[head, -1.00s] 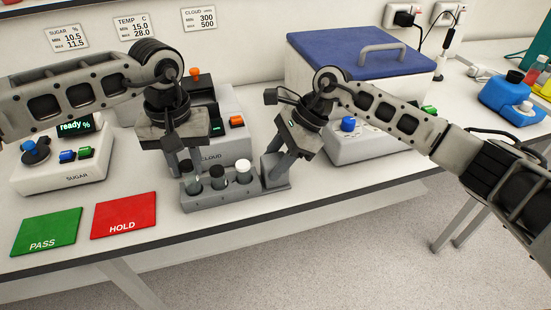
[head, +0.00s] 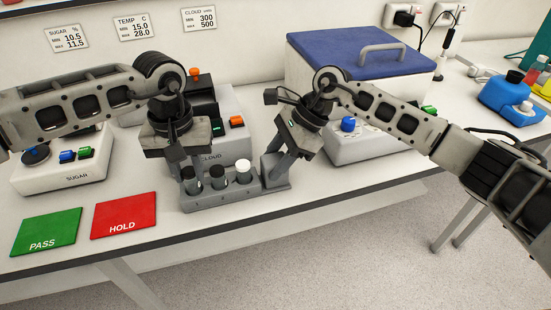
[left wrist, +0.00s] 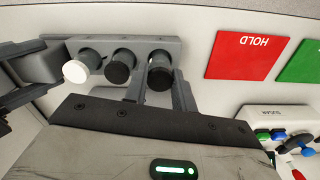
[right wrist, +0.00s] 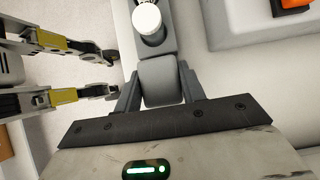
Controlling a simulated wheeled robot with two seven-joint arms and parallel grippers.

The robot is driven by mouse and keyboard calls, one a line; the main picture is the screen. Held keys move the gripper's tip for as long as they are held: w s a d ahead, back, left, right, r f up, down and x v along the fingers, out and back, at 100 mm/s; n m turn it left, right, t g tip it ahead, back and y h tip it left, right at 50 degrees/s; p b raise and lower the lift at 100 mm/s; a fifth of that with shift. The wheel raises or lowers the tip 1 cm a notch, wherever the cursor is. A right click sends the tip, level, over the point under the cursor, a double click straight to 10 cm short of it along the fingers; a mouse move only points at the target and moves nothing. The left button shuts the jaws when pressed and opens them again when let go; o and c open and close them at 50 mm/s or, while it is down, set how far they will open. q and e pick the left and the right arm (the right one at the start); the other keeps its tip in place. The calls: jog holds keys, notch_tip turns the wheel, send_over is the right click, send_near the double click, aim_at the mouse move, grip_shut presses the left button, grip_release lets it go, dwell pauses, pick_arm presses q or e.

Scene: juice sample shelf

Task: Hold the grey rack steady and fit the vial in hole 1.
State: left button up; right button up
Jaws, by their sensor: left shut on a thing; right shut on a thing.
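The grey rack (head: 232,199) stands on the bench, with a raised block (right wrist: 160,82) at its right end. My right gripper (head: 272,174) is shut on this block, a finger on each side. My left gripper (head: 187,166) is shut on a black-capped vial (head: 192,186) at the rack's left end. This vial (left wrist: 160,78) looks upright over the leftmost hole, its lower end at the rack; how deep it sits is hidden. A second black-capped vial (head: 218,176) and a white-capped vial (head: 244,172) stand in the rack beside it.
The red HOLD mat (head: 123,215) and green PASS mat (head: 47,232) lie left of the rack. The sugar meter (head: 62,170) and cloud meter (head: 232,150) stand behind. A blue-lidded box (head: 350,60) is at the back right. The bench's front edge is close to the rack.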

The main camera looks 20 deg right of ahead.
aim_at(188, 171)
pick_arm(q)
jog(key=shift+f, duration=0.4)
dwell(0.3)
jog(key=o, duration=1.1)
jog(key=shift+c, duration=0.2)
notch_tip(188, 171, up, 12)
